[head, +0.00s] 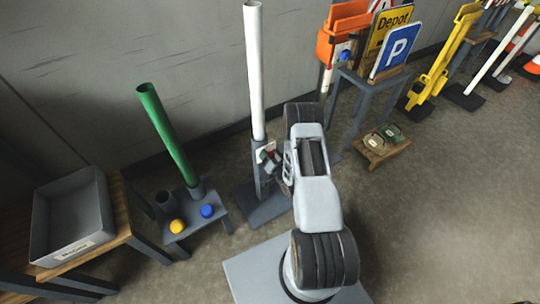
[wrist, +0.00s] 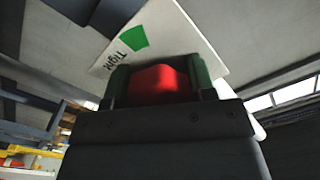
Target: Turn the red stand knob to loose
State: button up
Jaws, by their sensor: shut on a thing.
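The red stand knob (wrist: 160,82) sits between the two green-tipped fingers of my gripper (wrist: 158,78) in the wrist view, and the gripper is shut on it. A white plate (wrist: 150,38) behind the knob bears a green mark and the word "Tight"; no other word on it can be read. In the head view the dark stand (head: 262,206) holds a tall white post (head: 254,75) upright. My gripper (head: 268,163) is at the small plate low on this stand. There the arm and fingers hide most of the knob, and its pointing direction is unclear.
Left of the stand are a low rack (head: 192,222) with a green tube (head: 165,130) and a grey bin (head: 72,215) on a wooden table. To the right are a sign stand with a blue P sign (head: 396,52) and a low wooden stool (head: 382,146).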

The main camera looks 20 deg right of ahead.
jog(key=n+b, duration=0.6)
jog(key=n, duration=0.1)
jog(key=n+b, duration=0.6)
jog(key=n, duration=0.1)
jog(key=n+b, duration=0.6)
jog(key=n, duration=0.1)
jog(key=shift+a+f, duration=0.2)
jog(key=shift+f, duration=0.05)
jog(key=shift+s+n, duration=0.1)
jog(key=shift+n, duration=0.3)
jog(key=shift+r, duration=0.1)
jog(key=o, duration=0.9)
jog(key=shift+s+d+r+p, duration=0.1)
jog(key=shift+s+d+p, duration=0.15)
jog(key=shift+s+p, duration=1.45)
jog(key=shift+s+d+f+p, duration=0.1)
jog(key=shift+s+d+p, duration=0.35)
jog(key=shift+s, duration=2.4)
jog(key=shift+s+d+r+p, duration=0.1)
jog(key=shift+s+p, duration=1.2)
jog(key=shift+s, duration=0.95)
